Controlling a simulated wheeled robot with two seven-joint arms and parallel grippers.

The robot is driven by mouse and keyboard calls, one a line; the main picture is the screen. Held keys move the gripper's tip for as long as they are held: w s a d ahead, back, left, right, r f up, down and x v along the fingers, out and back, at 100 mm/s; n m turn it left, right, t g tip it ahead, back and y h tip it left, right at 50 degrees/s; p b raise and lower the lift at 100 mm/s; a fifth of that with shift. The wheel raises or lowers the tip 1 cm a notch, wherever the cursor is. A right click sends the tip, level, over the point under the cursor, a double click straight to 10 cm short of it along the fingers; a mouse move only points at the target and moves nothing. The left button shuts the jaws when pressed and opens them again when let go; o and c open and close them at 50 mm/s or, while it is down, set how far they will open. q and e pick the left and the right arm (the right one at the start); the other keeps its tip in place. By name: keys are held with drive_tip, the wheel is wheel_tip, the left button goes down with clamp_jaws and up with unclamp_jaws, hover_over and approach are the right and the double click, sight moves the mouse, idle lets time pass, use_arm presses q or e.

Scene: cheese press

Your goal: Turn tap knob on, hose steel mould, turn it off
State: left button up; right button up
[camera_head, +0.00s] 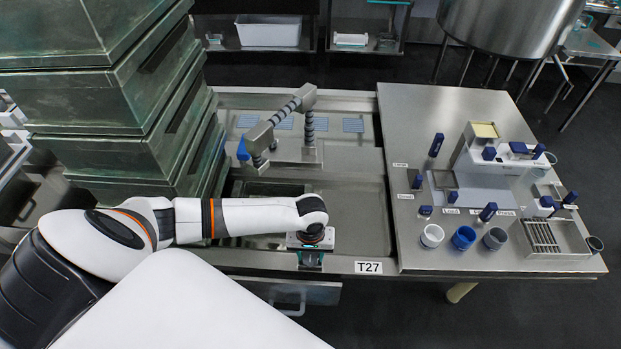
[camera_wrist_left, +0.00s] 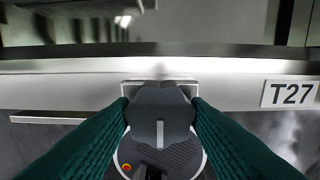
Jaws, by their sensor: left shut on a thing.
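The tap knob (camera_wrist_left: 160,108) is dark grey with a light pointer line. It sits on the front face of the steel sink bench, left of the T27 label. My left gripper (camera_head: 311,258) is shut on the knob, with green fingers on both sides of it in the left wrist view (camera_wrist_left: 161,120). In the head view the gripper mostly hides the knob. The hose (camera_head: 285,114), with a blue nozzle (camera_head: 243,150), hangs on its grey arm over the sink's back left. I cannot clearly make out the steel mould. My right gripper is not in view.
Stacked green crates (camera_head: 110,100) stand close at the left, beside my left arm. The steel worktop (camera_head: 400,105) at the right bears cups, blue-handled tools and a wire rack. The sink's right part (camera_head: 355,190) looks clear.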

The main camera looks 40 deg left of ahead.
use_arm(q)
drive_tip(key=shift+r+p, duration=0.1)
drive_tip(key=shift+p, duration=0.3)
drive_tip(key=n+p, duration=0.8)
drive_tip(key=p, duration=0.2)
drive_tip(key=shift+r, duration=0.1)
drive_tip(key=n+p, duration=0.3)
drive_tip(key=shift+d+n, duration=0.1)
drive_tip(key=shift+n, duration=0.2)
drive_tip(key=shift+f+n+p, duration=0.2)
drive_tip(key=shift+n+p, duration=0.4)
drive_tip(key=shift+n, duration=0.6)
drive_tip(key=o, duration=0.9)
